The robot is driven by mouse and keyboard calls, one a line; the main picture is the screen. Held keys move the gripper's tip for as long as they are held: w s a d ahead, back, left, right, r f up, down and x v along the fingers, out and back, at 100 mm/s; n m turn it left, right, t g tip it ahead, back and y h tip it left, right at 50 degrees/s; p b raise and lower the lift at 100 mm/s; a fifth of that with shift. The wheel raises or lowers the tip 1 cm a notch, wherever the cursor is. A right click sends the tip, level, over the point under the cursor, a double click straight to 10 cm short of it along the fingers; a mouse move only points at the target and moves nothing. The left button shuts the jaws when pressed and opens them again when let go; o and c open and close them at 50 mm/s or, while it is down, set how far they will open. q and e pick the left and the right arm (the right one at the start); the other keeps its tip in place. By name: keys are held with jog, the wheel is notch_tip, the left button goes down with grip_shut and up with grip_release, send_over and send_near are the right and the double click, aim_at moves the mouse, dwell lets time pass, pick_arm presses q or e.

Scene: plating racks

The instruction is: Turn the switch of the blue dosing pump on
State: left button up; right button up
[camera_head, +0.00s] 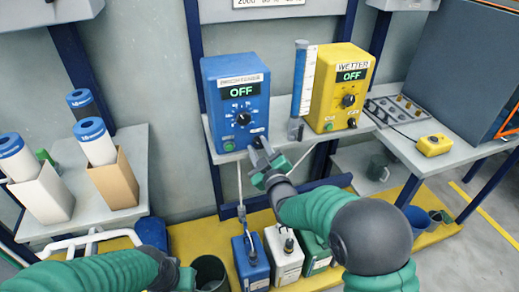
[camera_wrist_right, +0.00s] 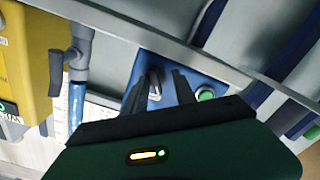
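The blue dosing pump (camera_head: 236,78) stands on the shelf at the back, and its display reads OFF. It has a black dial (camera_head: 243,119), a green button (camera_head: 228,146) and a small switch at the lower right of its face, mostly hidden by my gripper. My right gripper (camera_head: 262,148) is at that switch. In the right wrist view the switch (camera_wrist_right: 154,84) shows between the fingertips of my gripper (camera_wrist_right: 158,88), which are apart; contact cannot be told. My left gripper (camera_head: 184,276) is low at the bottom left, its fingers unclear.
A yellow pump (camera_head: 340,85), labelled WETTER and also reading OFF, stands right of a clear tube (camera_head: 300,85) with a grey valve (camera_head: 295,130). A yellow button box (camera_head: 433,145) sits on the right-hand bench. Several canisters, including a blue one (camera_head: 250,265), stand below.

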jog(key=shift+a, duration=0.1)
jog(key=shift+d, duration=0.4)
jog(key=shift+c, duration=0.3)
jog(key=shift+d, duration=0.15)
jog(key=shift+c, duration=1.1)
grip_shut()
pick_arm(q)
jog(key=shift+d, duration=0.15)
pick_arm(e)
jog(key=shift+a+r, duration=0.1)
jog(key=shift+a, duration=0.1)
